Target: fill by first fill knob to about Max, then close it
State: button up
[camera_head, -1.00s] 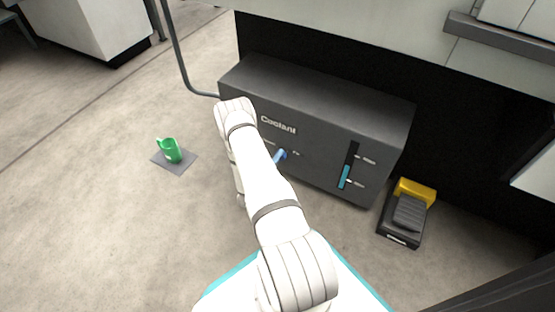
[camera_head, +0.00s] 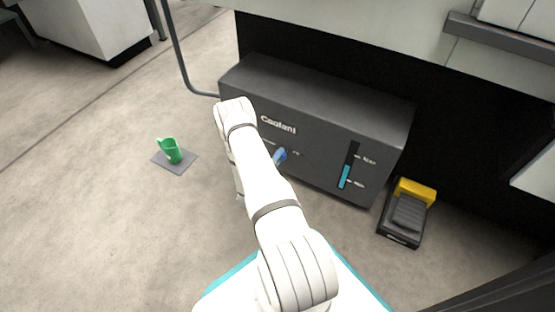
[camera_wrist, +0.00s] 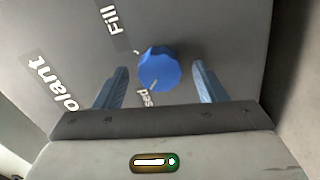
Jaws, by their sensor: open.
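The dark grey coolant tank (camera_head: 315,90) stands on the floor with "Coolant" on its front. Its blue knob (camera_head: 280,156) shows past my arm in the head view. In the wrist view, the knob (camera_wrist: 160,68) sits between the fingers of my gripper (camera_wrist: 159,76), which is open with a gap on both sides. A "Fill" label is up-left of the knob, and a label ending in "sed" is below it, partly hidden. The knob's pointer direction is unclear. The level gauge (camera_head: 344,177) shows a teal column whose top lies between the upper and lower marks.
A black and yellow foot pedal (camera_head: 408,212) is on the floor right of the tank. A green jug (camera_head: 170,151) stands on a grey mat (camera_head: 186,166) at left. A grey hose (camera_head: 180,62) runs to the tank. The floor at left is mostly clear.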

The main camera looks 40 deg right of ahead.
jog(key=p+v, duration=0.2)
jog(key=v, duration=0.5)
jog(key=shift+a+p, duration=0.3)
jog(key=shift+p, duration=0.05)
